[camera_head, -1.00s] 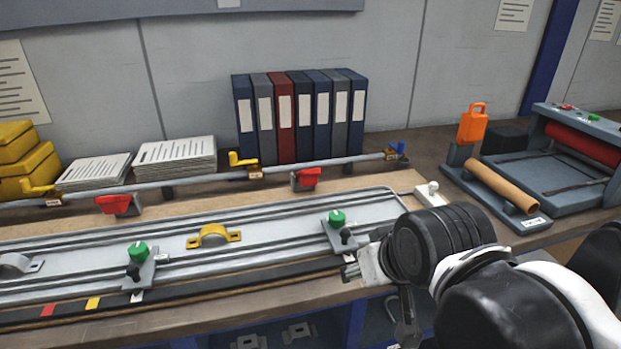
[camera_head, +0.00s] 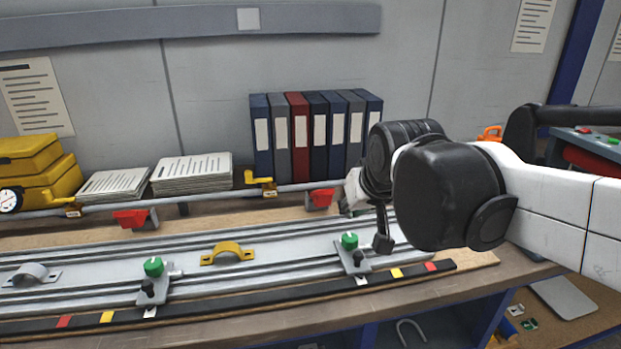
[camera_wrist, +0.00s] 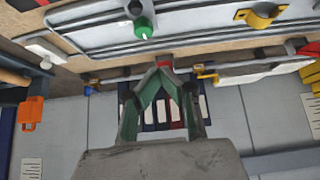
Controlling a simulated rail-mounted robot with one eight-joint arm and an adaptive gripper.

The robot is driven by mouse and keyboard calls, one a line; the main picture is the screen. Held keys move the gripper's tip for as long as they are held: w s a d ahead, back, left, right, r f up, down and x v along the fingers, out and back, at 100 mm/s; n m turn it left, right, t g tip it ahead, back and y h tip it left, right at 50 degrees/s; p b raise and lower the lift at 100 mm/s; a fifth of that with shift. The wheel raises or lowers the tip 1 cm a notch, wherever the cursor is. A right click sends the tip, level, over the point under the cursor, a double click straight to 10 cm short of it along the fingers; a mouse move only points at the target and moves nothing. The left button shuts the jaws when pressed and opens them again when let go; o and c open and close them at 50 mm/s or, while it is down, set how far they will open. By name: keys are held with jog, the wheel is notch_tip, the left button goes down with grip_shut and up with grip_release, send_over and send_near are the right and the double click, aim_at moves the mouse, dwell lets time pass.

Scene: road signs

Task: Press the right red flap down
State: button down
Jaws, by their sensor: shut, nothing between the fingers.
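In the head view, the right red flap (camera_head: 322,198) sits on a grey bracket at the rail behind the track plate. The left red flap (camera_head: 130,219) sits farther left on the same rail. My gripper (camera_head: 346,206) is just right of the right flap, partly hidden behind my wrist. In the wrist view, which is upside down, my gripper (camera_wrist: 163,70) has its fingertips together and empty. A bit of the right red flap (camera_wrist: 163,63) shows at the fingertips; contact cannot be told. The left red flap (camera_wrist: 308,48) is at the right edge.
A yellow lever (camera_head: 260,182) stands on the rail (camera_head: 222,194) left of the right flap. Binders (camera_head: 310,135) stand behind. Green-knobbed clamps (camera_head: 351,252) and a yellow bracket (camera_head: 228,253) sit on the track plate in front. Paper stacks (camera_head: 190,172) lie at the left.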

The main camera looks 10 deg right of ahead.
jog(key=w+r, duration=0.2)
jog(key=w, duration=0.7)
jog(key=w+r+p, duration=0.1)
jog(key=w+r, duration=0.1)
jog(key=w, duration=0.7)
jog(key=shift+w+a+t, duration=0.3)
jog(key=shift+a+t, duration=0.05)
jog(key=shift+t, duration=0.05)
jog(key=shift+f, duration=0.2)
jog(key=b, duration=0.1)
send_over(322, 199)
jog(key=w, duration=0.3)
notch_tip(322, 199, down, 7)
jog(key=shift+s+f, duration=0.1)
jog(key=shift+s, duration=0.05)
jog(key=shift+s+f, duration=0.95)
jog(key=shift+f, duration=0.3)
jog(key=shift+s+f, duration=0.2)
jog(key=shift+f, duration=0.2)
jog(key=shift+a+f+b, duration=0.1)
jog(key=shift+b, duration=0.25)
